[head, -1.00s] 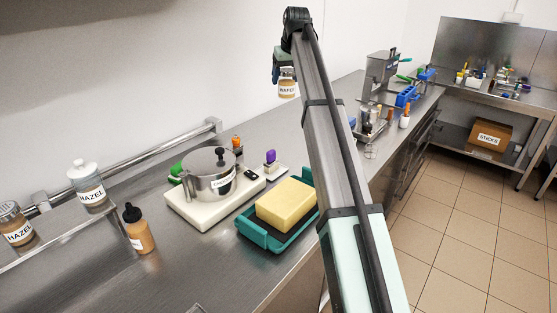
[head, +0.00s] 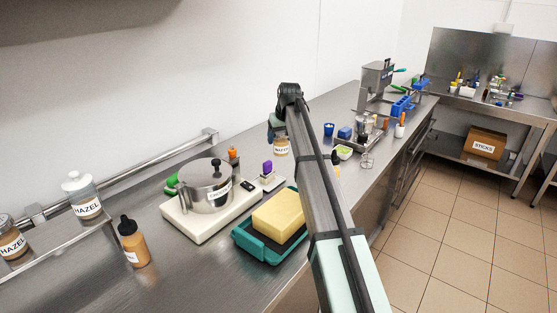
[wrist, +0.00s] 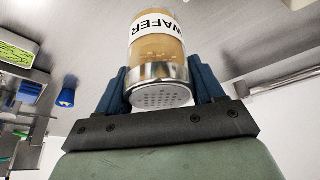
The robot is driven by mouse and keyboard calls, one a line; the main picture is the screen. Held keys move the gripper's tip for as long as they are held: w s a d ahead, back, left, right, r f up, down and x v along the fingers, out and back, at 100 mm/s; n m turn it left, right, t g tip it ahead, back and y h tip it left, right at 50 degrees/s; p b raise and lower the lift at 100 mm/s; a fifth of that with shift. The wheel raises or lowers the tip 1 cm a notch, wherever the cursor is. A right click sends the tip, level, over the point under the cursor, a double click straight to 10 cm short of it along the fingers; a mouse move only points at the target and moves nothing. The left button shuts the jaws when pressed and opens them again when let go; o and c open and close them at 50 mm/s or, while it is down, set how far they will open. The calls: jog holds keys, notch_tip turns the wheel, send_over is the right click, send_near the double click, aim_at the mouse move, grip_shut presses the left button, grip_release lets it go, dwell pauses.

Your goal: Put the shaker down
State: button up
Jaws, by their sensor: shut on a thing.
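My gripper (head: 279,131) is shut on a clear jar-shaped shaker (head: 281,149) with a white WAFER label and tan contents. In the head view the shaker hangs under my wrist, roughly upright, in front of the back of the steel counter. I cannot tell whether its base touches the counter. In the wrist view the shaker (wrist: 157,62) sits between the two blue fingers, its perforated metal lid facing the camera.
A steel pot (head: 207,188) on a cream scale (head: 187,222), a teal tray (head: 248,243) with a yellow block (head: 279,214) and a brown bottle (head: 134,243) stand left. A green-filled tub (head: 343,152) and blue cup (head: 328,129) stand right.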

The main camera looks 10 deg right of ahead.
aim_at(284, 137)
jog(key=shift+f, duration=3.9)
jog(key=o, duration=1.2)
jog(key=shift+f, duration=0.15)
jog(key=v, duration=1.2)
